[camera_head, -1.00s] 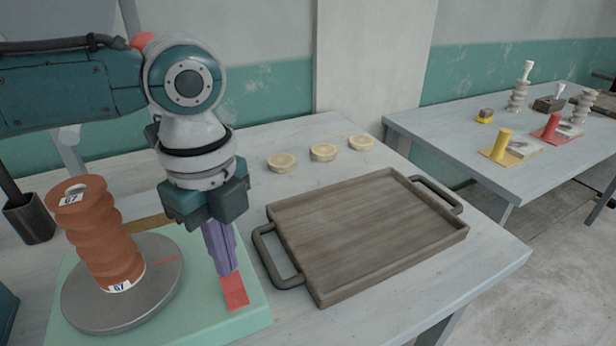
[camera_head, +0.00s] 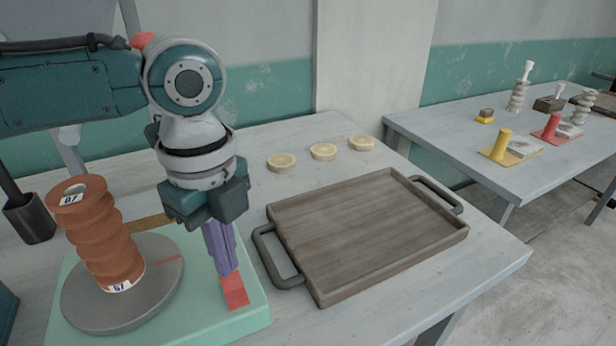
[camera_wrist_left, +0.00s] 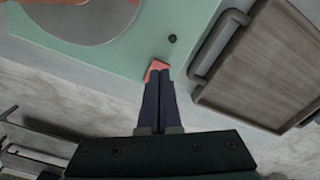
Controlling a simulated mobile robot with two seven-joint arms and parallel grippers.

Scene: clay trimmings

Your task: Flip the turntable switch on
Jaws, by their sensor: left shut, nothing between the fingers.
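The turntable is a grey disc (camera_head: 95,318) on a pale green base (camera_head: 205,325), at the lower left of the head view. A brown ribbed clay piece (camera_head: 105,240) stands on the disc. A red switch (camera_head: 236,296) sits at the base's front right; it also shows in the left wrist view (camera_wrist_left: 154,66). My left gripper (camera_head: 228,272) points down, its purple fingers shut and empty. In the left wrist view the fingertips (camera_wrist_left: 159,76) are at the red switch, seemingly touching it, and hide part of it. My right gripper is not in view.
A wooden tray (camera_head: 455,238) with dark handles lies right of the turntable base, close to my left gripper. Several pale round discs (camera_head: 323,152) lie behind it. A dark cup (camera_head: 28,222) stands at the left. A second table (camera_head: 440,150) holds small items.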

